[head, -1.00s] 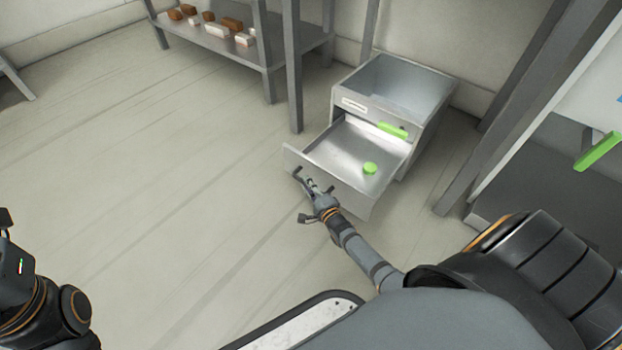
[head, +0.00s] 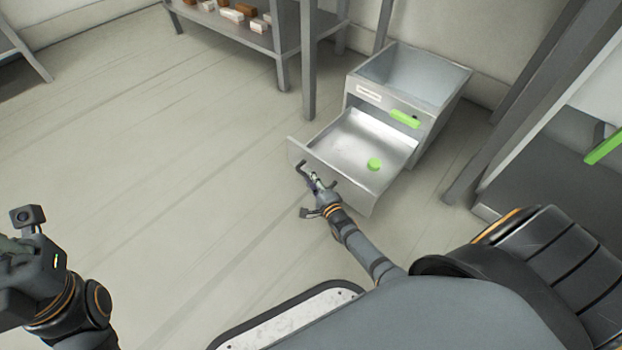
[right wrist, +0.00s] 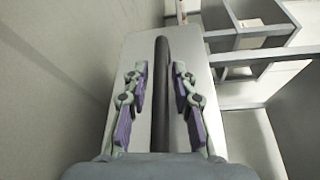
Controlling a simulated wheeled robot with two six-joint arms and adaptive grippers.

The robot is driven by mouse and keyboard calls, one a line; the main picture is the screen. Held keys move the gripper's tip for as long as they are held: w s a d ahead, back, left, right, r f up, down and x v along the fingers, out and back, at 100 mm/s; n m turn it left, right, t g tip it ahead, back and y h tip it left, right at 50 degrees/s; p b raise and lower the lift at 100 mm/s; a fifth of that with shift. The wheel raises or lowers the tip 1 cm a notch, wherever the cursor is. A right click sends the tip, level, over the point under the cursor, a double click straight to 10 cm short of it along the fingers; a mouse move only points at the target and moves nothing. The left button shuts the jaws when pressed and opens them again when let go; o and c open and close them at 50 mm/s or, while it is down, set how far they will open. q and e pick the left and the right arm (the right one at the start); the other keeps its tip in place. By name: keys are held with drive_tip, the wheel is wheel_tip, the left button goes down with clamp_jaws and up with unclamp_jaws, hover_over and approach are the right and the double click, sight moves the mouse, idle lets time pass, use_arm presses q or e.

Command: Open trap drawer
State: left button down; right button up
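My right gripper (head: 314,180) is at this handle. In the right wrist view, the two fingers of my right gripper (right wrist: 159,69) stand on either side of the bar, with a narrow gap visible on each side. The fingers look open around it. My left arm shows at the left edge of the head view, but its fingers are not visible.
A shelf (head: 275,40) with brown and white blocks stands behind left. Grey posts and a bench with a green strip (head: 604,148) are at the right. The floor to the left is clear.

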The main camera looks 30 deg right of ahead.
drive_tip(key=shift+o, duration=0.4)
drive_tip(key=shift+s, duration=0.45)
drive_tip(key=s+r, duration=0.1)
drive_tip(key=s, duration=1)
